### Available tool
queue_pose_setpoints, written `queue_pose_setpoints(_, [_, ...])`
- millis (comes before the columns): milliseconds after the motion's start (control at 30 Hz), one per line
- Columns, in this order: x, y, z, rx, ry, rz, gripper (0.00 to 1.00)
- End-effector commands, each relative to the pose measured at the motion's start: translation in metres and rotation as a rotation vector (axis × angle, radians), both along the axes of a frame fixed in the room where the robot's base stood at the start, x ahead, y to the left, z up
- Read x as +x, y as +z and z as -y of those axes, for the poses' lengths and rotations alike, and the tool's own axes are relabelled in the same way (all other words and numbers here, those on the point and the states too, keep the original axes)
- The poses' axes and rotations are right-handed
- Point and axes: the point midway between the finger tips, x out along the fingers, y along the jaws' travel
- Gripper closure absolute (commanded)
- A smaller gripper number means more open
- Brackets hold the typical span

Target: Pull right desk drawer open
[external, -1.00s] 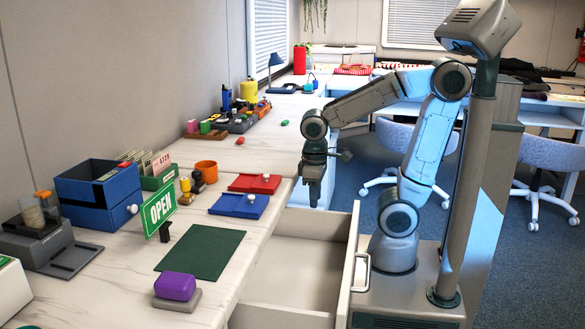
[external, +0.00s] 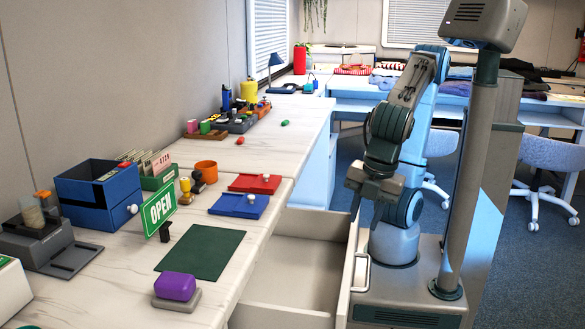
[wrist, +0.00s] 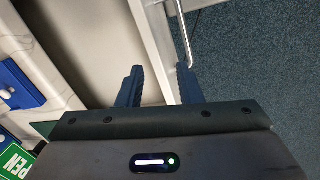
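A white desk drawer (external: 305,268) stands pulled out from under the near desk, and its empty inside shows. Its metal bar handle (external: 361,272) is on the outer face of the front panel. The drawer front (wrist: 150,35) and handle (wrist: 182,30) also show in the wrist view. My gripper (external: 356,210) is above the far end of the drawer front. In the wrist view my gripper (wrist: 159,68) has its dark fingers apart, with nothing held between them. The right finger lies close to the handle's lower end in the picture; I cannot tell whether they touch.
The near desktop (external: 215,285) holds a green mat (external: 200,254), a purple block on a grey base (external: 175,287), blue and red trays (external: 240,205) and an OPEN sign (external: 159,210). Chairs (external: 545,165) stand behind my column at right. Floor is clear beyond the drawer front.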

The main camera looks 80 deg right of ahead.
Motion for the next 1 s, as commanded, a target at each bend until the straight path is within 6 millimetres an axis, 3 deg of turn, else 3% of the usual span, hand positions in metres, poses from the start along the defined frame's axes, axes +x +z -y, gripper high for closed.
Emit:
queue_pose_setpoints(33, [-0.015,0.005,-0.006,0.002,0.073,0.004,0.67])
queue_pose_setpoints(200, [-0.046,0.012,-0.016,0.005,0.218,0.012,0.67])
queue_pose_setpoints(433, [-0.049,0.003,-0.017,0.004,0.242,0.012,0.67])
queue_pose_setpoints(1000, [-0.029,-0.105,-0.017,0.004,0.240,0.013,0.67])
